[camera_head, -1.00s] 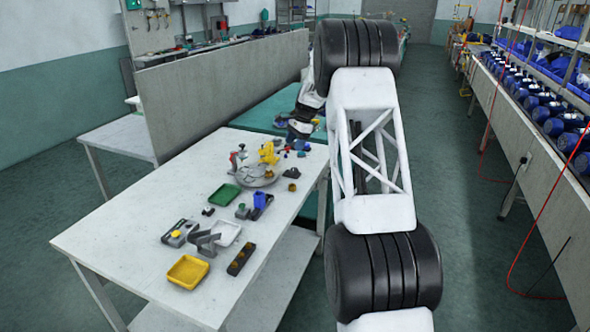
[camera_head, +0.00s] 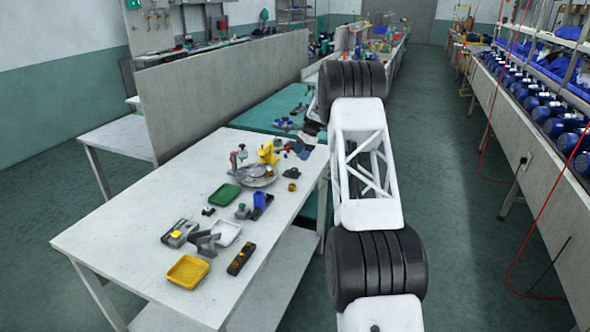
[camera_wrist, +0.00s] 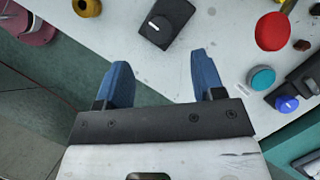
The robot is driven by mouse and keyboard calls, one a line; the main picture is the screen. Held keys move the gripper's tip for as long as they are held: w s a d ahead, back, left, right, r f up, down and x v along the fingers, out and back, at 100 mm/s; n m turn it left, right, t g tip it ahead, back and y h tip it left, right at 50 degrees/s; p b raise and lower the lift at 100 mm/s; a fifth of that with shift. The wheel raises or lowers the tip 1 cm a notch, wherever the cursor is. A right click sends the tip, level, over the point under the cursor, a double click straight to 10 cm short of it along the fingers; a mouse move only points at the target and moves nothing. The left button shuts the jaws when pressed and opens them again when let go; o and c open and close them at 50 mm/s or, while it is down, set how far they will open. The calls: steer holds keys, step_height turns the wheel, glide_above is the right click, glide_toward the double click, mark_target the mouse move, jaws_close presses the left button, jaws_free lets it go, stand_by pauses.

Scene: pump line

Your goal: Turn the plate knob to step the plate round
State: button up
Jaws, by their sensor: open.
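The round grey plate (camera_head: 257,178) lies on the white table in the head view, with a yellow fixture and a red clamp beside it. A small dark block (camera_head: 291,173) sits right of the plate. A dark block with a round top piece also shows in the wrist view (camera_wrist: 167,22); I cannot tell for sure whether this is the plate knob. My gripper (camera_wrist: 162,80) is open, its blue fingers apart with nothing between them, and the block lies beyond the fingertips. In the head view my gripper (camera_head: 302,152) is beyond the block, small and partly hidden by my arm.
A brass ring (camera_head: 292,187) stands near the block. Green (camera_head: 224,194), white (camera_head: 226,233) and yellow (camera_head: 188,271) trays lie towards the table's front. In the wrist view, a red round part (camera_wrist: 273,31) and a teal cap (camera_wrist: 262,78) lie right. The table's left side is clear.

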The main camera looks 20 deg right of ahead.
mark_target(295, 169)
steer(key=shift+f, duration=0.1)
steer(key=shift+x, duration=3.8)
steer(key=shift+a, duration=0.1)
steer(key=c, duration=0.9)
